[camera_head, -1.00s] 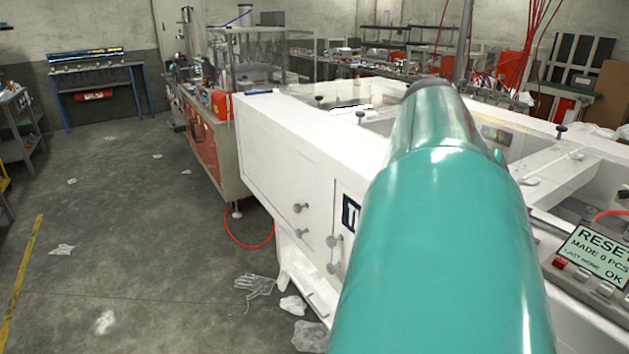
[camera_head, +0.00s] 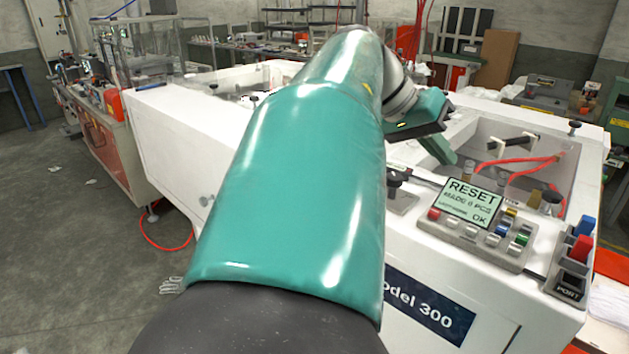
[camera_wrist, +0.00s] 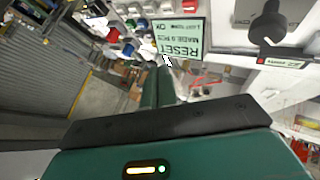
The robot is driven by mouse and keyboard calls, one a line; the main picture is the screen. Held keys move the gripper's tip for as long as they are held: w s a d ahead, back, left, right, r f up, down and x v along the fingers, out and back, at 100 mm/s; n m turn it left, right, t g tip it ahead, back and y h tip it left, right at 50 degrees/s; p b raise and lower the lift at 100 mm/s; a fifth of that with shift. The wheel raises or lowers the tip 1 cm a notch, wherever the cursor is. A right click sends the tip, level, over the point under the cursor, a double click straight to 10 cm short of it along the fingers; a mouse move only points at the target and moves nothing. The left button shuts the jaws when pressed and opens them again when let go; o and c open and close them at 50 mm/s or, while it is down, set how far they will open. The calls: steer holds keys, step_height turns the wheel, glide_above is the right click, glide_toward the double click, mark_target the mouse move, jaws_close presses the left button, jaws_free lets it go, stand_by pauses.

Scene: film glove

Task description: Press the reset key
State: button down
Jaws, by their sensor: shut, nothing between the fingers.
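The control panel (camera_head: 476,237) sits on the white machine at right in the head view. Its lit screen (camera_head: 472,202) reads RESET, MADE 0 PCS and OK. Below and beside the screen are a red key (camera_head: 433,213), several grey keys and blue, yellow and green ones. I cannot read which is the reset key. My gripper (camera_head: 437,150) is shut and empty, up and left of the panel in the head view. In the wrist view the shut fingers (camera_wrist: 157,85) point toward the upside-down screen (camera_wrist: 180,38), apart from the keys as far as I can tell.
A port box (camera_head: 570,262) with red and blue switches stands right of the panel. A dark knob (camera_wrist: 268,22) rises near the screen in the wrist view. Red hoses (camera_head: 515,165) lie in the machine's open bay. Free floor (camera_head: 60,215) is at left.

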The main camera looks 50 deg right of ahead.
mark_target(429, 211)
steer(key=shift+s+f, duration=0.1)
steer(key=shift+f, duration=3.75)
steer(key=shift+f, duration=0.1)
steer(key=shift+f, duration=0.3)
steer(key=shift+f, duration=0.45)
steer(key=shift+r, duration=0.9)
steer(key=shift+r, duration=2.5)
